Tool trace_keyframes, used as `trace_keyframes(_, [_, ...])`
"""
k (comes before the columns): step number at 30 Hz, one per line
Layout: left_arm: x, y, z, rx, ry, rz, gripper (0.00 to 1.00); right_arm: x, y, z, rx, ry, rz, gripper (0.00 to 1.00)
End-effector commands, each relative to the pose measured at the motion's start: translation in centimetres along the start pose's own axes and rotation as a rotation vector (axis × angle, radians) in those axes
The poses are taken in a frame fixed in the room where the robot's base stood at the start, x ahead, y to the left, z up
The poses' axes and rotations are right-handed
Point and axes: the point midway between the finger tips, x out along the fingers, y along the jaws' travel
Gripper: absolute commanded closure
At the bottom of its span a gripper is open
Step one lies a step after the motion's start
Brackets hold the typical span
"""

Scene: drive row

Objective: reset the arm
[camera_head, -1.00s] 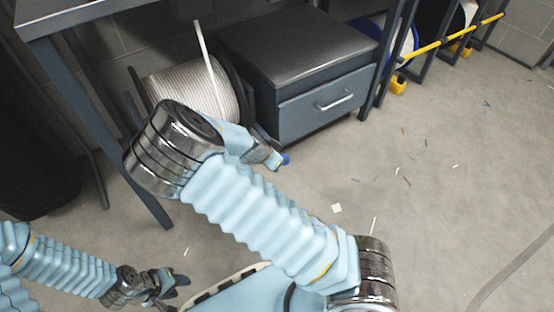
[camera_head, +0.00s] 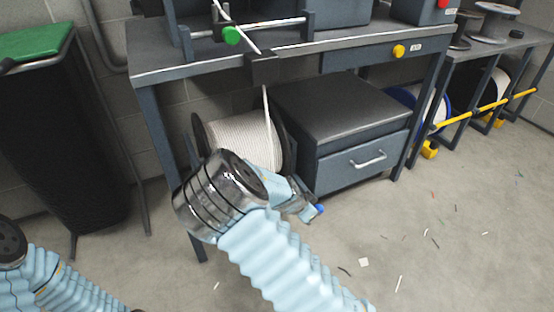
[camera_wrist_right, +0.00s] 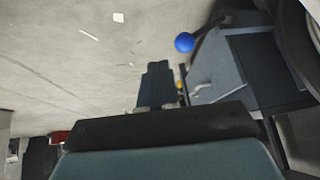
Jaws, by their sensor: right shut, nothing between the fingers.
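My right arm (camera_head: 285,270) comes up from the bottom edge and bends at a shiny metal joint. Its forearm points right, and the right gripper (camera_head: 303,207) is small and partly hidden in front of the drawer cabinet. In the right wrist view the fingers (camera_wrist_right: 157,85) are dark and together, with nothing seen between them. A round blue knob (camera_head: 318,209) shows close to the fingertips; it also appears in the wrist view (camera_wrist_right: 184,42), apart from the fingers. My left arm (camera_head: 50,278) is at the bottom left, with its gripper out of frame.
A grey workbench (camera_head: 160,68) stands ahead, with a cable reel (camera_head: 245,140) and a drawer cabinet (camera_head: 350,165) under it. A black bin with a green lid (camera_head: 35,42) is at left. A yellow-barred rack (camera_head: 455,122) is at right. The right-hand floor is open, with scattered scraps.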

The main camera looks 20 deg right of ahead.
Motion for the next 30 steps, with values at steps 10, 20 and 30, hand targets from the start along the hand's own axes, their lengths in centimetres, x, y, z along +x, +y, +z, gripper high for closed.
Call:
trace_keyframes(10, [-1.8,0.9,0.1,0.003,-0.003,0.003,0.57,3.9,6.7,6.1,-0.304,-0.218,0.070,1.00])
trace_keyframes(20, [-5.1,2.7,0.5,0.013,-0.013,0.011,0.57,-3.4,14.0,21.2,-0.928,-0.726,-0.378,1.00])
trace_keyframes(30, [-5.4,3.0,0.6,0.016,-0.015,0.014,0.57,-7.7,13.0,23.1,-1.045,-0.749,-0.617,1.00])
